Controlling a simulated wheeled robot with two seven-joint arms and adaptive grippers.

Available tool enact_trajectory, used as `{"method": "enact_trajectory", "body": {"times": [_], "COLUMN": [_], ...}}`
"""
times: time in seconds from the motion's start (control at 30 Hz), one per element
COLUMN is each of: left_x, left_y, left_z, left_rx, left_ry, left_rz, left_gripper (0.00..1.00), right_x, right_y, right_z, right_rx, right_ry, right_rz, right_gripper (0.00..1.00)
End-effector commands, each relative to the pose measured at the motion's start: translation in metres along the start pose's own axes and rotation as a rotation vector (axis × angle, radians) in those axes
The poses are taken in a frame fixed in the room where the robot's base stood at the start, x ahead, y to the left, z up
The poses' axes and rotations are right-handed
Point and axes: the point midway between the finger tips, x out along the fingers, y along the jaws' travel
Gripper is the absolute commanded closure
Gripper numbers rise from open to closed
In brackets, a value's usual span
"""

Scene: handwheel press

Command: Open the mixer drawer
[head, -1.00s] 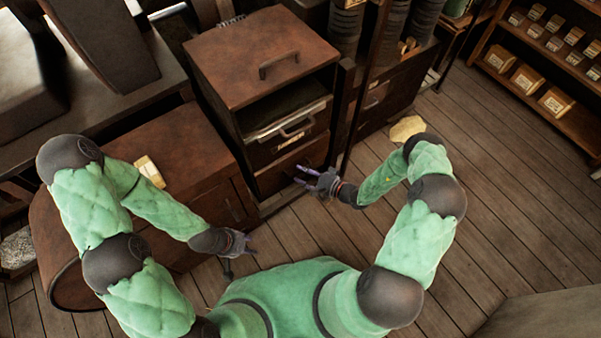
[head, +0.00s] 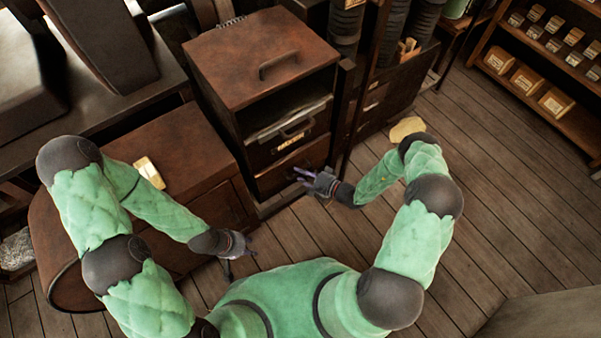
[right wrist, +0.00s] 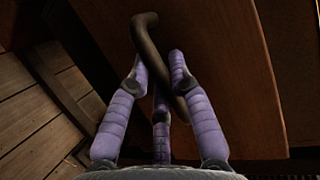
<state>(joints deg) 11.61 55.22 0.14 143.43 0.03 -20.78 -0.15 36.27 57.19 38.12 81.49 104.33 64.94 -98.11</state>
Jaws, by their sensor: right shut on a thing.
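A brown cabinet (head: 250,58) with stacked drawers stands at top centre in the head view. Its lower drawer (head: 285,174) has a plain brown front, which fills much of the right wrist view (right wrist: 232,70). A dark curved bar handle (right wrist: 150,48) stands out from that front. My right gripper (head: 303,175) is at the lower drawer, with its purple fingers (right wrist: 160,80) shut around the handle. The fingers hide part of the bar. My left gripper (head: 240,250) is empty, fingers spread, low beside the brown desk.
The drawer above has its own handle (head: 297,131) and an open slot over it. A brown desk (head: 185,150) with a pale box (head: 149,172) stands left. A dark post (head: 366,90) rises right of the cabinet. The wooden floor (head: 480,190) to the right is mostly clear.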

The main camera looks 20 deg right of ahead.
Motion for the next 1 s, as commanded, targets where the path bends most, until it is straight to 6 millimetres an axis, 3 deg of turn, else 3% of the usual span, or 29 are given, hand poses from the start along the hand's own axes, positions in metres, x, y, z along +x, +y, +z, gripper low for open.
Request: {"method": "enact_trajectory", "body": {"times": [0.27,0.7,1.0], "left_x": [-0.008,-0.019,-0.020], "left_y": [0.003,0.007,0.007], "left_z": [0.000,0.001,0.001], "left_rx": [0.000,0.000,0.000], "left_ry": [0.000,0.000,0.000], "left_rz": [0.000,0.000,0.000], "left_gripper": [0.60,0.60,0.60], "right_x": [-0.037,-0.142,-0.196], "right_y": [0.008,0.033,0.045], "right_z": [0.015,0.058,0.080], "right_rx": [0.007,0.005,0.003], "right_ry": [0.004,0.008,0.006], "right_rz": [0.002,0.002,0.003], "right_gripper": [1.00,1.00,1.00]}}
